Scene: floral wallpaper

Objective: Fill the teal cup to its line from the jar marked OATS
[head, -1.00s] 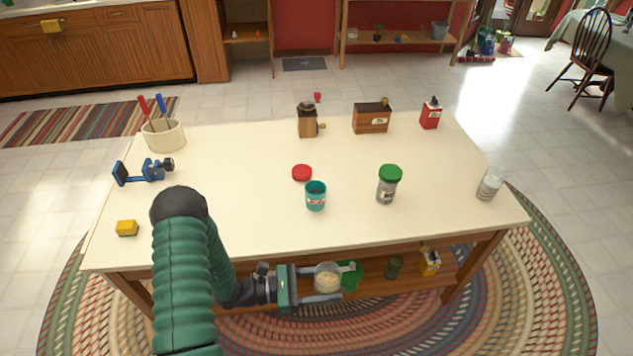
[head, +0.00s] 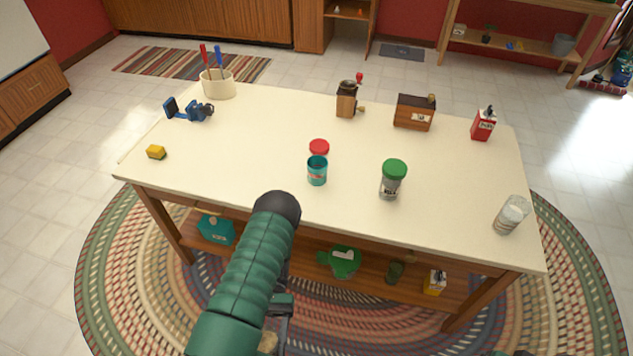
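The teal cup (head: 317,172) stands upright on the cream table top, left of a grey-bodied jar with a green lid (head: 392,180). A red lid (head: 319,147) lies just behind the cup. My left gripper (head: 276,318) is low in front of the table, largely hidden by my green arm. It is shut on a clear jar with tan contents (head: 268,342), of which only a small part shows at the bottom edge. I cannot read any OATS label. My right gripper is out of view. The cup's inside and line are too small to tell.
A clear jar with whitish contents (head: 511,215) stands at the right. A grinder (head: 347,103), wooden box (head: 414,112) and red tin (head: 483,124) stand at the back. The table's middle-left is clear.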

